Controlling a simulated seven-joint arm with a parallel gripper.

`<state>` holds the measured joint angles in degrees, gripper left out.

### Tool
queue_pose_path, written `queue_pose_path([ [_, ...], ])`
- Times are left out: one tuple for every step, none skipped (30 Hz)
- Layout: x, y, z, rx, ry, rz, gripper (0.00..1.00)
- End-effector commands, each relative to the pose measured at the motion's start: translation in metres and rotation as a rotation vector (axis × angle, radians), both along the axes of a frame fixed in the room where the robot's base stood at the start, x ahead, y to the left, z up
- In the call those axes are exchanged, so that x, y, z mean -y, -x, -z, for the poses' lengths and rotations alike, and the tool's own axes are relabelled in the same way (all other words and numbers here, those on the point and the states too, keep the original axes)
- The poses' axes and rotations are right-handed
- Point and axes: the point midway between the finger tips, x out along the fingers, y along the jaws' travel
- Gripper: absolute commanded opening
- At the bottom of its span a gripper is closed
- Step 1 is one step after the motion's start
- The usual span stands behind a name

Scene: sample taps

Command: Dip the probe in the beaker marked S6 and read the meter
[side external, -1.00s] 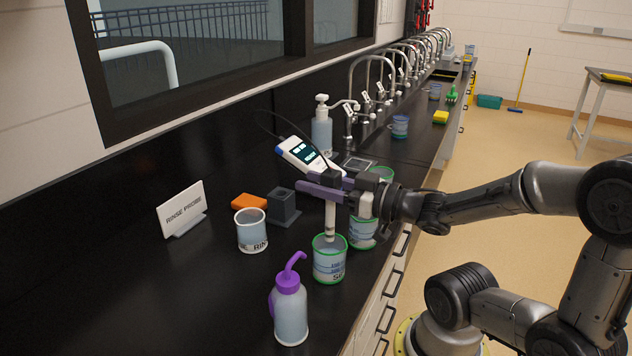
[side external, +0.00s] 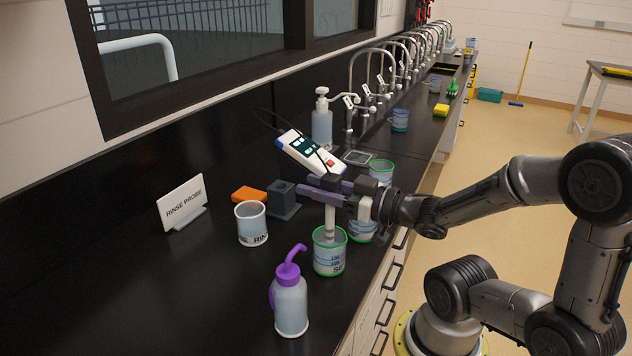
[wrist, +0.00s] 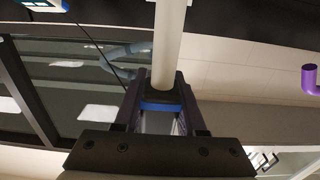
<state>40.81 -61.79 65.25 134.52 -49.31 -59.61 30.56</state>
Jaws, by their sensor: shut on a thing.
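My gripper (side external: 328,190) is shut on the probe, its purple fingers around the dark upper part. The probe's pale shaft (side external: 330,218) hangs upright with its lower end inside a green-rimmed beaker (side external: 330,264), whose partly visible label looks like S6. The beaker holds pale blue liquid; the probe's tip is hard to make out inside it. The meter (side external: 311,152), white and blue with a dark screen, stands behind the gripper. Its reading is too small to make out. In the wrist view the probe (wrist: 170,35) sits between my fingers (wrist: 160,100).
A rinse beaker (side external: 251,228) and purple-topped wash bottle (side external: 290,303) stand left and in front. A dark holder block (side external: 283,199), orange sponge (side external: 249,194) and RINSE PROBE sign (side external: 183,203) are behind. Other green-rimmed beakers (side external: 381,172) stand close on the right.

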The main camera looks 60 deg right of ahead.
Motion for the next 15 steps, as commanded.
queue_pose_path([
  [0.000,0.000,0.002,0.000,0.000,0.000,0.00],
  [0.000,0.000,0.004,-0.001,0.000,0.000,0.00],
  [0.000,0.000,0.006,-0.002,-0.001,0.000,0.00],
  [0.000,0.000,0.007,-0.002,-0.001,0.000,0.00],
  [0.000,0.000,0.009,-0.001,-0.001,0.000,0.00],
  [0.000,0.000,0.010,-0.001,0.000,0.000,0.00],
  [0.000,0.000,0.012,0.000,0.000,0.001,0.00],
  [0.000,0.000,0.013,0.000,0.000,0.001,0.00],
  [0.000,0.000,0.015,-0.001,-0.001,0.001,0.00],
  [0.000,0.000,0.016,-0.001,-0.001,0.001,0.00],
  [0.000,0.000,0.018,-0.001,-0.001,0.001,0.00],
  [0.000,0.000,0.019,-0.001,0.000,0.000,0.00],
  [0.000,0.000,0.021,-0.001,0.000,0.000,0.00],
  [0.000,0.000,0.022,-0.001,0.000,0.000,0.00],
  [0.000,0.000,0.024,0.000,-0.001,0.000,0.00],
])
